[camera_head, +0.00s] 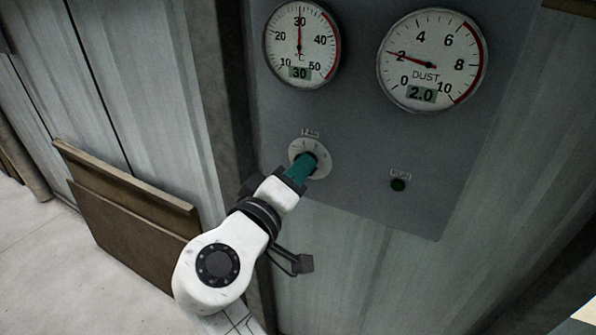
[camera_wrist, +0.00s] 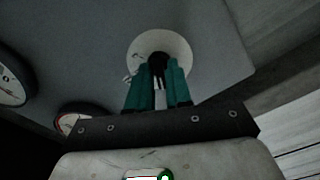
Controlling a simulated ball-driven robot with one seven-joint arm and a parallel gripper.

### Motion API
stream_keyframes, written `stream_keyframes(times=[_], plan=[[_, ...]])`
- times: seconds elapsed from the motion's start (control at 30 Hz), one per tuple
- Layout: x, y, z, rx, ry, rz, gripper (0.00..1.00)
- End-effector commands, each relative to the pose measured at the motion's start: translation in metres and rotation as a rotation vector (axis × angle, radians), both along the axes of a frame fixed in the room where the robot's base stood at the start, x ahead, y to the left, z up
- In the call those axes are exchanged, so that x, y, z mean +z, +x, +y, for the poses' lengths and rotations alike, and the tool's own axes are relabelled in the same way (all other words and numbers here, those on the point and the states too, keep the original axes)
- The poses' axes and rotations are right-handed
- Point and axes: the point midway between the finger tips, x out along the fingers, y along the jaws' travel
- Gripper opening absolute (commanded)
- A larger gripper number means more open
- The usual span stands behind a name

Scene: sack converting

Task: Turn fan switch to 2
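The fan switch is a dark knob (camera_head: 311,157) on a round white dial plate (camera_head: 323,163), under a small label on the grey panel. In the wrist view the knob (camera_wrist: 158,61) shows between my fingertips, with the white plate (camera_wrist: 158,40) behind it. My gripper (camera_head: 304,162) has teal fingers, one on each side of the knob. In the wrist view my gripper (camera_wrist: 159,72) appears closed on it, with the knob filling the narrow gap. The fingers cover part of the plate, and the knob's setting cannot be read.
The grey panel (camera_head: 365,150) carries a temperature gauge (camera_head: 302,45) showing 30 and a dust gauge (camera_head: 432,60) showing 2.0. A small dark round button (camera_head: 398,185) sits right of the switch. Brown boards (camera_head: 125,225) lean against the wall at left.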

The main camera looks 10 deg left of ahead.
Motion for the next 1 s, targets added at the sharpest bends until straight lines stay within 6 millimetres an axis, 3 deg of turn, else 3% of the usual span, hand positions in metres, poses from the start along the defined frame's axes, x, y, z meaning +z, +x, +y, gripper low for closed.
stream_keyframes(times=[0.2,0.67,1.0], plan=[[-0.0001,-0.0002,0.0001,0.0,0.0,0.0,0.0],[-0.0026,-0.0003,0.0004,0.0,0.028,-0.01,0.0],[-0.0081,-0.0004,0.0007,0.002,0.222,-0.082,0.0]])
